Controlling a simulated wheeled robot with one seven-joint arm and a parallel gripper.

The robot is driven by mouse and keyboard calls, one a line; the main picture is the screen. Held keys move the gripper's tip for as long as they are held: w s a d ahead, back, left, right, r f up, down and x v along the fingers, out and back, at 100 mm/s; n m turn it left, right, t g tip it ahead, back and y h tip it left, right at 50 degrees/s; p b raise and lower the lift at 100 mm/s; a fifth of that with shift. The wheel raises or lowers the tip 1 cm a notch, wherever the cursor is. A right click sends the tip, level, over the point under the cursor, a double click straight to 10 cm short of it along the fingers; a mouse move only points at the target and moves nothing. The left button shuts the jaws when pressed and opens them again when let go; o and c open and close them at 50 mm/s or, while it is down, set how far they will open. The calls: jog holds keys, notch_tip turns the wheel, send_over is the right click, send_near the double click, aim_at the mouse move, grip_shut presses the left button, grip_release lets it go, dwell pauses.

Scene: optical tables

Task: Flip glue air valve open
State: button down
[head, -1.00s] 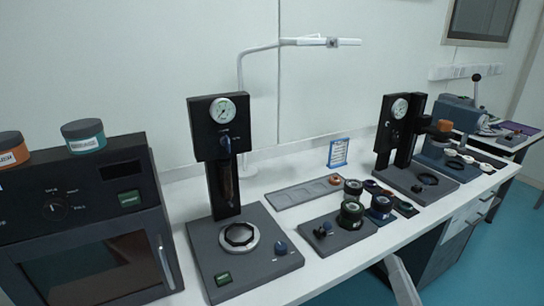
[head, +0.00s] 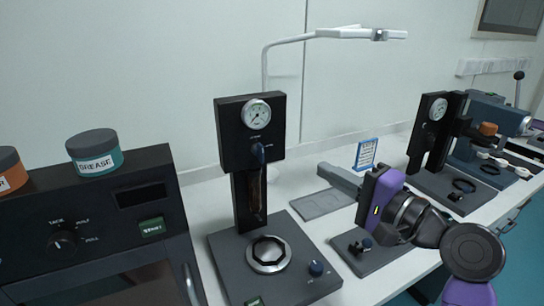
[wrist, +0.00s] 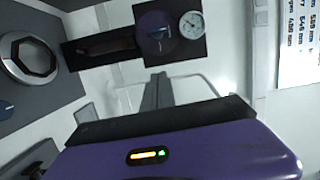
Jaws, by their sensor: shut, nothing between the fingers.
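A black station (head: 247,112) stands left of my gripper, with a round pressure gauge (head: 257,114) on its head. Below the gauge is a dark blue lever (head: 261,153), hanging down, which looks like the air valve; the small lettering beside it is unreadable. A brownish tube (head: 257,190) hangs beneath it. In the wrist view the station lies sideways, with its gauge (wrist: 192,25) and the blurred blue lever (wrist: 158,32) near the top. My gripper (head: 322,170) is shut and empty, to the right of the station and apart from it. Its fingers also show in the wrist view (wrist: 158,80).
The station's base carries a silver octagonal ring (head: 268,254) and a blue knob (head: 316,268). A dark oven (head: 90,225) with a grease jar (head: 95,152) stands at left. A second gauge station (head: 432,140) stands at right.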

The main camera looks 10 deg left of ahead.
aim_at(261, 153)
jog(key=shift+s+a+f, duration=0.1)
jog(key=shift+s+f, duration=0.05)
jog(key=shift+f, duration=0.05)
dwell(0.3)
jog(key=p+x, duration=0.1)
jog(key=x, duration=0.9)
jog(key=shift+s, duration=0.1)
jog(key=shift+s+a+p, duration=0.3)
jog(key=shift+a, duration=0.2)
jog(key=shift+s+a+p, duration=0.25)
jog(key=shift+s+a, duration=0.1)
jog(key=shift+a, duration=0.2)
jog(key=shift+s+a+f, duration=0.1)
jog(key=shift+s+a, duration=0.35)
jog(key=shift+a, duration=0.15)
